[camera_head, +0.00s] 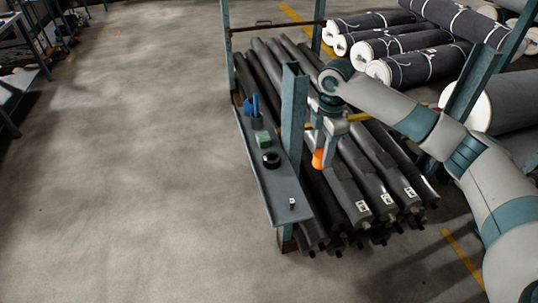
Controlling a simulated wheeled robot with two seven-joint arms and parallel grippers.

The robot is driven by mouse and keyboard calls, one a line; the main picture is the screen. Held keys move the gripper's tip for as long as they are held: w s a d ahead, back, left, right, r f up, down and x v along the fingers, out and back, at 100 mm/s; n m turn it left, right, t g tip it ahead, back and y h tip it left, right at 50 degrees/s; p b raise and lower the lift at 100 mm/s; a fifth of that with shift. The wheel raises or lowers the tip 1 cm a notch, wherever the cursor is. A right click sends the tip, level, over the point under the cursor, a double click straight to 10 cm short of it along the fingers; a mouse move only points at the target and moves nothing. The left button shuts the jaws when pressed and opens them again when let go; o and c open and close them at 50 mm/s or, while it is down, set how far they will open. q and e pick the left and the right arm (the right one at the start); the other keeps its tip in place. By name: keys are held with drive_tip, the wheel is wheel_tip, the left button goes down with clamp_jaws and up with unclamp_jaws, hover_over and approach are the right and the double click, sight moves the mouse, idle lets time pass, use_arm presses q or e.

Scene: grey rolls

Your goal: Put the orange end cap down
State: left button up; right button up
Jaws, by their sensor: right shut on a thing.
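The orange end cap (318,159) shows between the fingers of my right gripper (322,150), just right of the rack's front post. My right gripper is shut on it and points down, above the long dark rolls. The cap is partly hidden by the fingers, and I cannot tell whether it touches a roll. My left gripper is not in view.
A narrow grey shelf (283,205) left of the post (293,110) holds a blue tool (255,108), a green block (263,139), a black ring (271,160) and a small item (292,203). Dark rolls (350,190) fill the rack. Wrapped rolls (415,65) lie behind. Open floor is left.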

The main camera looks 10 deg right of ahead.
drive_tip(key=w+a+f+p, duration=0.1)
drive_tip(key=a+f, duration=0.1)
drive_tip(key=a, duration=0.1)
drive_tip(key=w+a+f+p, duration=0.1)
drive_tip(key=a+f, duration=0.1)
drive_tip(key=a, duration=0.2)
drive_tip(key=w+a+f+p, duration=0.1)
drive_tip(key=a+f, duration=0.1)
drive_tip(key=a, duration=0.2)
drive_tip(key=shift+w+f+p, duration=0.15)
drive_tip(key=shift+f+p, duration=0.25)
drive_tip(key=shift+f, duration=0.15)
drive_tip(key=shift+f+p, duration=0.45)
drive_tip(key=shift+f, duration=0.2)
wheel_tip(320, 180, down, 2)
drive_tip(key=shift+a+p, duration=0.1)
drive_tip(key=shift+p, duration=0.3)
drive_tip(key=shift+f, duration=0.35)
drive_tip(key=o, duration=0.9)
